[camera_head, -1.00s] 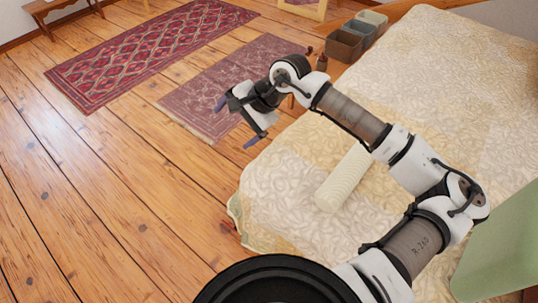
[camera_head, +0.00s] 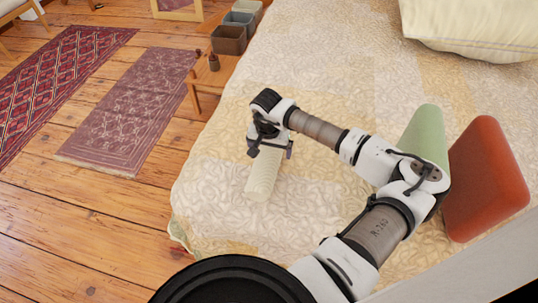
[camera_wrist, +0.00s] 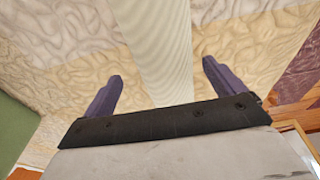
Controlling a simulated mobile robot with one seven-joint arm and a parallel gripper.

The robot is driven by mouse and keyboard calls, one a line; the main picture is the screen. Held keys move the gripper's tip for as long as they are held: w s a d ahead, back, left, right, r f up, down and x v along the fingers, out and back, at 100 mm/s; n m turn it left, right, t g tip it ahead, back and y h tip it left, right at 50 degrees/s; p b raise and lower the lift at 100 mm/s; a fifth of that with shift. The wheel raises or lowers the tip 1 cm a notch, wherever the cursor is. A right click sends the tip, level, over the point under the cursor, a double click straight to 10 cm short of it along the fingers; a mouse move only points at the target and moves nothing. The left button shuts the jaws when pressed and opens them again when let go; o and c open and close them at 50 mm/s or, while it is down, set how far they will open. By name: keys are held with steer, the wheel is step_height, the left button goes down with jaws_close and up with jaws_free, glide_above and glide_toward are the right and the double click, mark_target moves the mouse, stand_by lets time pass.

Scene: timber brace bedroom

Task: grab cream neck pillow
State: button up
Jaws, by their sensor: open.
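The cream neck pillow (camera_head: 262,176) is a ribbed roll lying on the bed near its left front part. In the head view my gripper (camera_head: 268,152) is over its far end and hides that end. In the wrist view the pillow (camera_wrist: 160,45) runs down between the two purple fingers of my open gripper (camera_wrist: 158,92), with a gap on each side. I cannot tell how high the fingers are above the bed.
The bed (camera_head: 315,215) has a patterned cream cover. A green wedge cushion (camera_head: 425,132) and a red one (camera_head: 488,180) stand at right. A large pale pillow (camera_head: 475,32) lies at the back. Bins (camera_head: 229,40) and a small wooden table (camera_head: 212,78) stand beyond the bed's left edge.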

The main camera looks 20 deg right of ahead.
mark_target(269, 150)
steer(key=shift+w+d+f+p, duration=0.1)
steer(key=shift+w+f+p, duration=0.2)
steer(key=shift+f, duration=0.6)
steer(key=shift+w+f+p, duration=0.15)
steer(key=shift+f+p, duration=0.2)
steer(key=shift+f, duration=0.5)
steer(key=shift+w+d+f+p, duration=0.1)
steer(key=shift+w+f+p, duration=0.2)
steer(key=shift+f, duration=0.6)
steer(key=shift+c, duration=0.4)
steer(key=c, duration=1.2)
steer(key=shift+o, duration=0.2)
steer(key=shift+r, duration=0.1)
